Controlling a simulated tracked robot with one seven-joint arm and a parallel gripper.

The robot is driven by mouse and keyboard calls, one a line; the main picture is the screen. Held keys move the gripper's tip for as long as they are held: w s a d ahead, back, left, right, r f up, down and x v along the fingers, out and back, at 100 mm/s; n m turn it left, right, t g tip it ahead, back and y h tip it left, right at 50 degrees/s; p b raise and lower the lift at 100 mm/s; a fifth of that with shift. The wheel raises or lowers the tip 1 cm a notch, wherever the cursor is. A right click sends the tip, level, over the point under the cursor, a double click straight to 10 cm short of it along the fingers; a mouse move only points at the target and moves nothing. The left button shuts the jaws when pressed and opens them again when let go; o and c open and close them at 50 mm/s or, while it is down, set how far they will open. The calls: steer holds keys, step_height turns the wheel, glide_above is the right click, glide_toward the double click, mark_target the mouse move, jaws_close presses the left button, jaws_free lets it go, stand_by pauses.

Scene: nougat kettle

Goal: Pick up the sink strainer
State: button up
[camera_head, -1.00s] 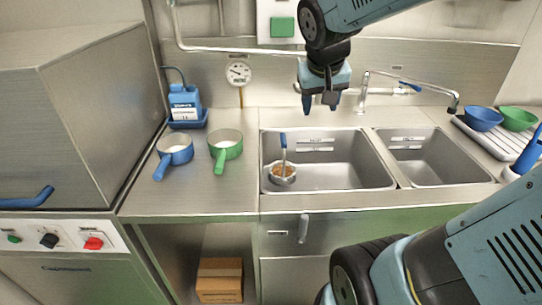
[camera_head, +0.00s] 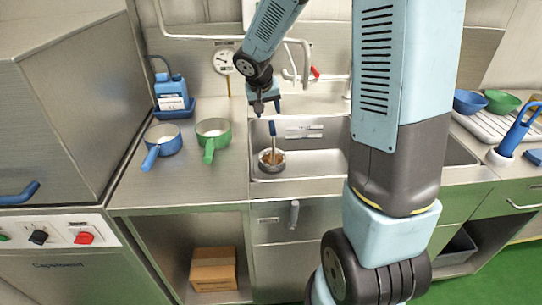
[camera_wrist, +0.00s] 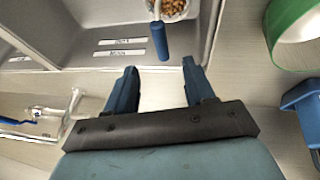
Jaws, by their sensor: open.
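The sink strainer (camera_head: 270,160) is a small round metal basket with brown bits in it and an upright blue-tipped handle (camera_head: 272,128). It stands in the left sink basin, near its left side. In the wrist view the basket (camera_wrist: 172,8) shows partly at the top edge, with the blue handle grip (camera_wrist: 160,42) pointing towards my jaws. My gripper (camera_head: 265,108) is open and empty above the back of the left basin, near the handle top. In the wrist view its two blue fingers (camera_wrist: 158,80) stand apart, with the handle grip just beyond them.
A green pan (camera_head: 213,130) and a blue pan (camera_head: 163,140) stand on the counter left of the basin (camera_head: 318,160). A blue bottle (camera_head: 172,92) sits behind them. A faucet (camera_head: 300,62) rises behind the sink. My arm hides much of the right basin.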

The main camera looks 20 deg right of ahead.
mark_target(272, 126)
steer(key=x, duration=1.3)
steer(key=shift+w+f, duration=0.3)
steer(key=shift+c, duration=0.5)
jaws_close()
